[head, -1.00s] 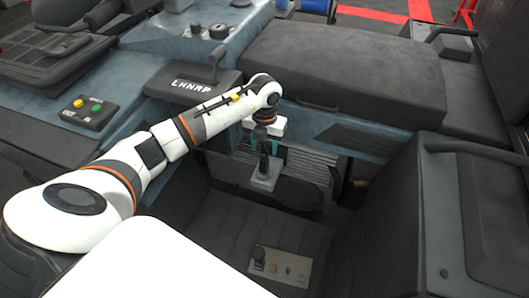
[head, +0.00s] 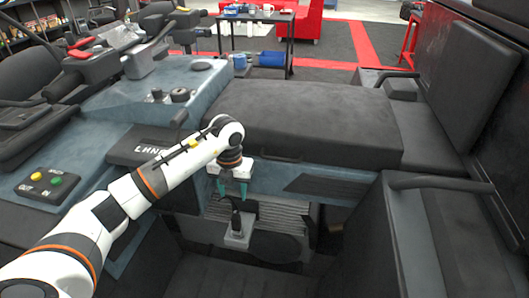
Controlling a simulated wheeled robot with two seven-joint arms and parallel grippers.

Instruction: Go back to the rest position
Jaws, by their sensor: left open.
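My left gripper (head: 235,187) is in the middle of the head view, with its teal fingers pointing down. It is open and nothing shows between its fingers. Just below it a black-knobbed lever (head: 236,222) stands on a small light plate (head: 239,239). The fingertips appear slightly above the knob, and I cannot tell if they touch it. My left arm comes in from the lower left over the blue console. My right gripper is not in view.
A gear selector panel (head: 150,148) lies partly behind my left arm. A button box (head: 46,184) is at the left. A dark padded cover (head: 305,118) lies behind the gripper. A seat with an armrest (head: 440,182) stands at the right. A black table (head: 256,17) is at the back.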

